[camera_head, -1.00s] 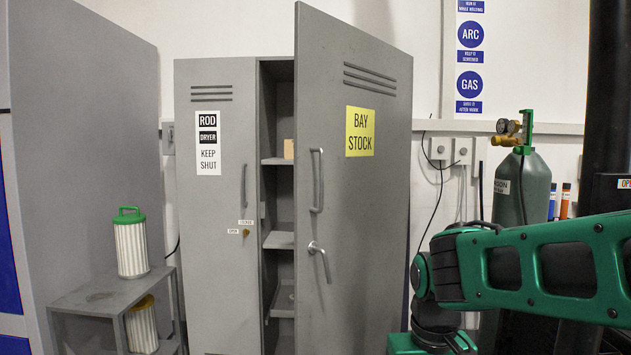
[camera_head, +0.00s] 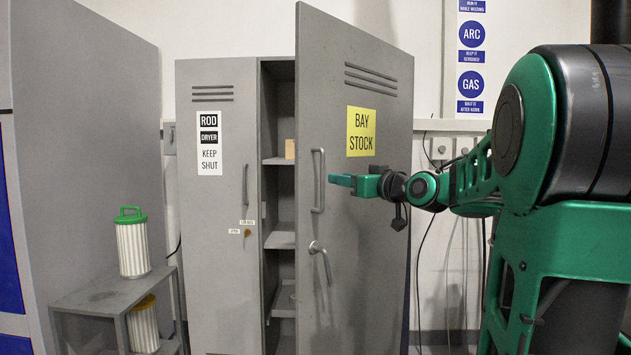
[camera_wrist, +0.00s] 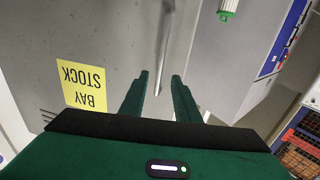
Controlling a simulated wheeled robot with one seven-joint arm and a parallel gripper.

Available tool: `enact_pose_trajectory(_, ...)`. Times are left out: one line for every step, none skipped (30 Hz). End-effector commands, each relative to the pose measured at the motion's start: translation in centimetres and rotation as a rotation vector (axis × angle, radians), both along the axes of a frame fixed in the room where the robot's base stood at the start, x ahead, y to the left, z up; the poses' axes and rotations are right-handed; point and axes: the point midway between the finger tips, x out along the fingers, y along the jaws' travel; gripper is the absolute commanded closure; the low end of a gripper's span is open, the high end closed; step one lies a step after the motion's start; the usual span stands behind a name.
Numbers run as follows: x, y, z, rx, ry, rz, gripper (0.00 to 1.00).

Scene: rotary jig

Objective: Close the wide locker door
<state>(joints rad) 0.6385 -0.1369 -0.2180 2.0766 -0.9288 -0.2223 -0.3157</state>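The wide grey locker door (camera_head: 375,240), with a yellow BAY STOCK label (camera_head: 360,131), stands ajar and swung outward in the head view. It has a vertical bar handle (camera_head: 318,180) near its free edge and a lever (camera_head: 320,262) lower down. My gripper (camera_head: 335,180) is in front of the door, close to the right of the bar handle.
The narrow ROD DRYER door (camera_head: 215,270) is shut beside the opening. Shelves (camera_head: 279,240) show inside the locker. A low grey stand (camera_head: 95,298) holds a green-topped canister (camera_head: 131,245) at left. A large grey cabinet (camera_head: 90,130) stands at far left.

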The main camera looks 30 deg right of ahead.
Motion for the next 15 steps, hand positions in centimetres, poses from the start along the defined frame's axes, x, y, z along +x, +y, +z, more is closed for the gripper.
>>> enact_pose_trajectory(0.5, 0.0, 0.0, 0.001, 0.0, 0.001, 0.71)
enact_pose_trajectory(0.9, 0.1, -0.1, 0.001, 0.001, 0.002, 0.71)
enact_pose_trajectory(1.5, 0.2, -0.1, 0.002, 0.002, 0.003, 0.71)
enact_pose_trajectory(1.9, 0.2, -0.1, 0.001, 0.002, 0.003, 0.71)
enact_pose_trajectory(2.5, 0.2, -0.1, 0.0, 0.002, 0.003, 0.71)
enact_pose_trajectory(3.2, 0.3, -0.2, 0.001, 0.003, 0.004, 0.71)
enact_pose_trajectory(3.8, 0.3, -0.2, 0.001, 0.004, 0.004, 0.71)
enact_pose_trajectory(4.3, 0.4, -0.1, 0.001, 0.003, 0.004, 0.71)
enact_pose_trajectory(5.0, 0.4, -0.2, 0.002, 0.003, 0.005, 0.71)
enact_pose_trajectory(5.6, 0.4, -0.2, 0.001, 0.003, 0.004, 0.71)
enact_pose_trajectory(6.1, 0.5, -0.2, 0.001, 0.003, 0.005, 0.71)
enact_pose_trajectory(6.7, 0.5, -0.2, 0.0, 0.003, 0.004, 0.71)
enact_pose_trajectory(7.2, 0.5, -0.2, 0.001, 0.004, 0.003, 0.71)
enact_pose_trajectory(7.7, 0.5, -0.2, 0.001, 0.004, 0.004, 0.71)
enact_pose_trajectory(8.2, 0.6, -0.1, 0.001, 0.003, 0.004, 0.71)
